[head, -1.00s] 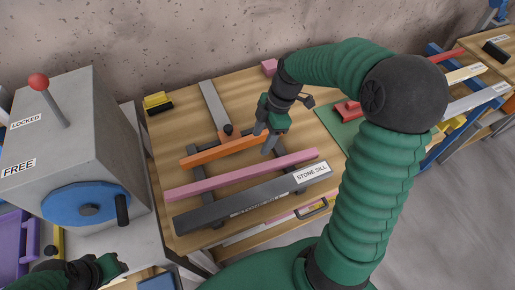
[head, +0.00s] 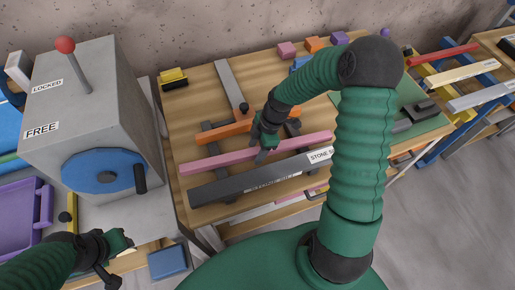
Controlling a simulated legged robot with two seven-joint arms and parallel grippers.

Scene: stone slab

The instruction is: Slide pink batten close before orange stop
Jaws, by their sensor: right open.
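The pink batten (head: 215,161) lies across the bench, roughly parallel to the orange stop (head: 222,134) behind it. A strip of bench shows between them. A dark grey bar labelled stone sill (head: 235,184) lies on the near side of the batten. My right gripper (head: 262,153) is open and points down at the middle of the batten, its fingers overlapping it in the picture. I cannot tell whether they touch it. My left gripper (head: 122,250) is low at the left, away from the batten, and its jaws are unclear.
A grey box with a red-knobbed lever (head: 72,62) and a blue handwheel (head: 105,172) stands at the left. A yellow-and-black block (head: 173,78) and a grey bar (head: 229,84) lie at the back. Small coloured blocks line the back edge. My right arm hides part of the bench.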

